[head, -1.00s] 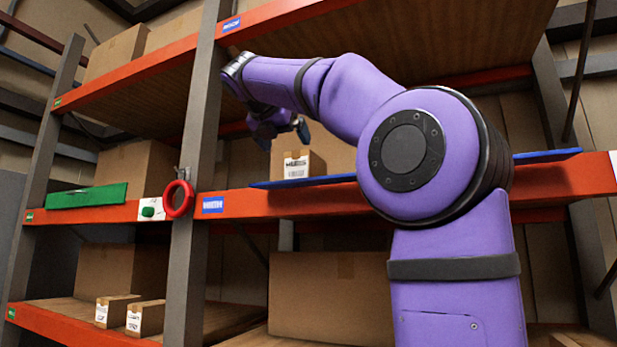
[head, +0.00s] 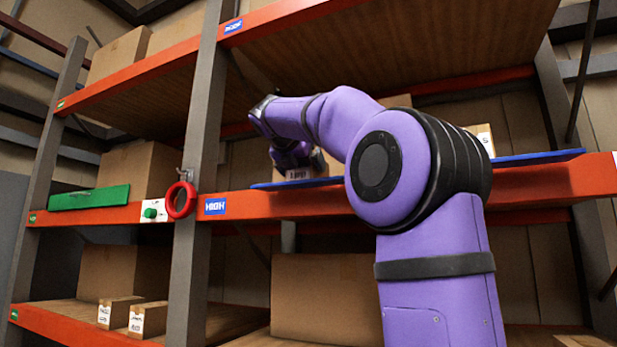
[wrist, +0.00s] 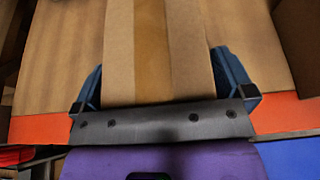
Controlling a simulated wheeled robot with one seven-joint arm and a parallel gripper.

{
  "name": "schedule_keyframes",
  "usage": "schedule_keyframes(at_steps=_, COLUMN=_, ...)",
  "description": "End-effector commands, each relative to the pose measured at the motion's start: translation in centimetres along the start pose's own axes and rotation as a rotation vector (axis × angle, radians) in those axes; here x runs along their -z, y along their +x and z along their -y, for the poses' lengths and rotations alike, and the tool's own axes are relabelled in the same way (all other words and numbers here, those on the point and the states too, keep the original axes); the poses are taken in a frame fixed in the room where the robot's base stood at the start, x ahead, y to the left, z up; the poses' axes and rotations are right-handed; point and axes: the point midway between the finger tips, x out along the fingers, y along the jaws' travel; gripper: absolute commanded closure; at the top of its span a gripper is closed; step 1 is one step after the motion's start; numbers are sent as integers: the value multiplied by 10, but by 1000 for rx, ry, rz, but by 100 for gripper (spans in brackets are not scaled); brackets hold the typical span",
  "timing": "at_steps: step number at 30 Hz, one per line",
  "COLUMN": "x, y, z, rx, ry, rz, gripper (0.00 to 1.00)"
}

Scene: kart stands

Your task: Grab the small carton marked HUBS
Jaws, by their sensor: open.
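The small carton (head: 299,173) stands on the middle shelf at the blue strip, mostly hidden behind my gripper in the head view. Its white label shows only in part now; in the earlier head frame it reads HUBS. In the wrist view the brown carton (wrist: 118,45), with a tape band along its middle, lies between my two blue fingers. My gripper (wrist: 158,62) is open, with one finger on each side of the carton. I cannot tell whether the fingers touch it. In the head view my gripper (head: 291,155) is low over the carton.
A blue strip (head: 530,159) runs along the orange shelf edge (head: 560,183). Another labelled carton (head: 485,138) stands to the right, partly behind my arm. A grey upright (head: 203,120) with a red ring (head: 181,199) stands left. The upper shelf (head: 400,45) hangs overhead.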

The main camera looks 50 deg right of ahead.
Motion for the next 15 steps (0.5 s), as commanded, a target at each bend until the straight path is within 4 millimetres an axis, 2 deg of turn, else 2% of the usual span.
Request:
schedule_keyframes(at_steps=5, x=0, y=0, z=0, rx=0, ry=0, rz=0, gripper=0)
schedule_keyframes(at_steps=13, x=0, y=0, z=0, rx=0, ry=0, rz=0, gripper=59)
schedule_keyframes(at_steps=15, x=0, y=-1, z=0, rx=-1, ry=1, rz=2, gripper=59)
